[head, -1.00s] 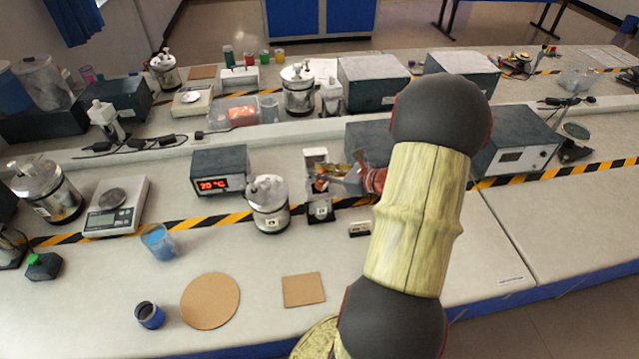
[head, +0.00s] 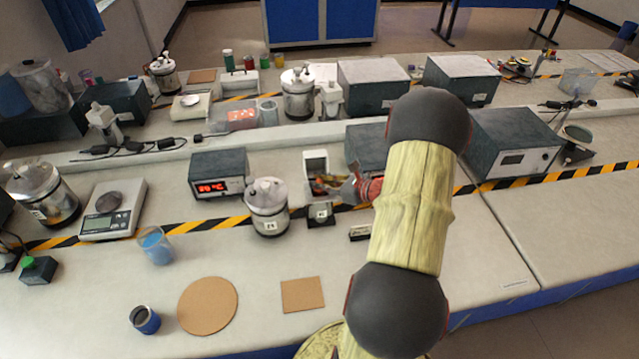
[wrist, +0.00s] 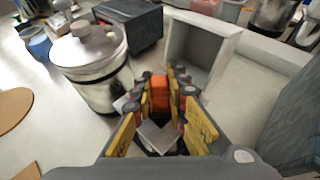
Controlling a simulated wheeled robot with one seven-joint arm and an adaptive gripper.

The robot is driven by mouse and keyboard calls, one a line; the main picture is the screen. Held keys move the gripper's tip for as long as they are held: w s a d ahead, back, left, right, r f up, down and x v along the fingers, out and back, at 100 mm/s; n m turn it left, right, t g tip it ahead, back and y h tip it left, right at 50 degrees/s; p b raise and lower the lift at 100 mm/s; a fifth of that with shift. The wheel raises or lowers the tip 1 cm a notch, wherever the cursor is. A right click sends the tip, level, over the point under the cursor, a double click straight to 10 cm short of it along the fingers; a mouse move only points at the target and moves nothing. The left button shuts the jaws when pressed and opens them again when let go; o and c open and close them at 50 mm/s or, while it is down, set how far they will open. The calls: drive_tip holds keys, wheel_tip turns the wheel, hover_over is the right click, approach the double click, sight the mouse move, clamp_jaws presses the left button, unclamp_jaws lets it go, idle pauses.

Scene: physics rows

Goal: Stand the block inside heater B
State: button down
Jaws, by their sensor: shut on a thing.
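My gripper (wrist: 162,100) is shut on an orange block (wrist: 160,92), held between the yellow-padded fingers. In the head view my gripper (head: 330,187) is low, in front of an open-fronted white box (head: 316,162). That box also shows in the wrist view (wrist: 222,40), just beyond the fingertips; the block appears outside it. A small dark unit with a label (head: 320,211) stands in front of the box. A silver canister with a label (head: 267,212) is left of my gripper and close to it (wrist: 95,75). I cannot read which label marks heater B. The block's underside is hidden.
A dark box with a red temperature display (head: 218,173) stands behind the canister. A blue beaker (head: 156,245), a scale (head: 113,210) and a square cork mat (head: 302,295) are on the bench. Dark grey boxes stand right of the gripper. The front middle is mostly clear.

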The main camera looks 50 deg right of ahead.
drive_tip(key=c, duration=1.8)
unclamp_jaws()
drive_tip(key=shift+f, duration=0.1)
drive_tip(key=shift+o, duration=0.2)
